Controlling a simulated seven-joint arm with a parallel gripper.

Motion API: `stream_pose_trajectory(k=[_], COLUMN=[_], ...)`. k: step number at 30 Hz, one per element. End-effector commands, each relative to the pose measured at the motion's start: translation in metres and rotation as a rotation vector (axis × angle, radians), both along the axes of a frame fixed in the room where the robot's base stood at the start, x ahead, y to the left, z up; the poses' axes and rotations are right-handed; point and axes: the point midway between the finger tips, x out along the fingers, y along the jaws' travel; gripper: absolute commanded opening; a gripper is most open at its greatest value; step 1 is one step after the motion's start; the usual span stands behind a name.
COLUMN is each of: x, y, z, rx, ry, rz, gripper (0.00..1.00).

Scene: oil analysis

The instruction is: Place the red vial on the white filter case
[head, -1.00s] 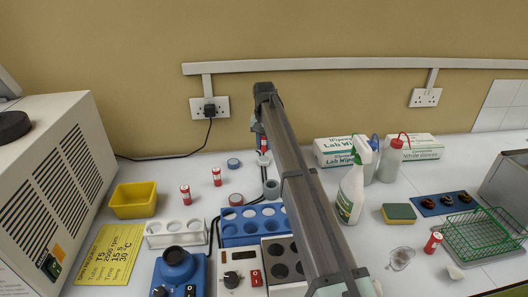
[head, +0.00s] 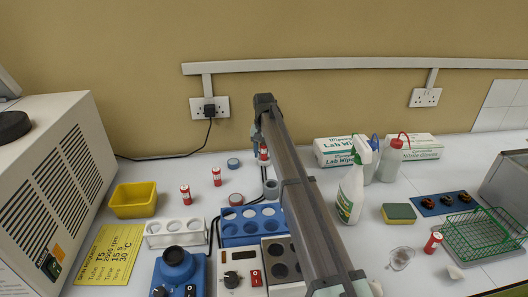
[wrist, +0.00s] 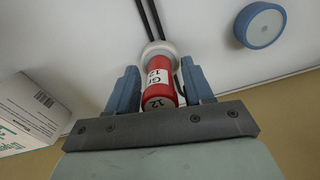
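The red vial (head: 263,153), with a white label, stands below my gripper (head: 261,135) at the back of the bench in the head view. In the wrist view the vial (wrist: 160,82) shows its end marked 12, between the two blue fingers of my gripper (wrist: 160,78). Narrow gaps show between the fingers and the vial, so the gripper looks slightly open around it. The white filter case (wrist: 158,52) is a round white thing at the vial's far end, and the vial appears to rest on it. In the head view the case is mostly hidden.
Two other red vials (head: 217,177) (head: 185,195) stand to the left, near a yellow bin (head: 133,200). A blue-rimmed disc (head: 233,163) lies close by. A blue rack (head: 252,224) is in front. A spray bottle (head: 352,190) and a wipes box (head: 336,151) stand right.

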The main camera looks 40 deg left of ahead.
Motion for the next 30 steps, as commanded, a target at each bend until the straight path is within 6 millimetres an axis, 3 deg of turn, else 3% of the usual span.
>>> stream_pose_trajectory(k=[13, 30], x=[0.0, 0.001], y=[0.001, 0.001], z=[0.01, 0.105], rx=[0.001, 0.001], ry=[-0.001, -0.001], rz=[0.0, 0.0], gripper=[0.56, 0.56])
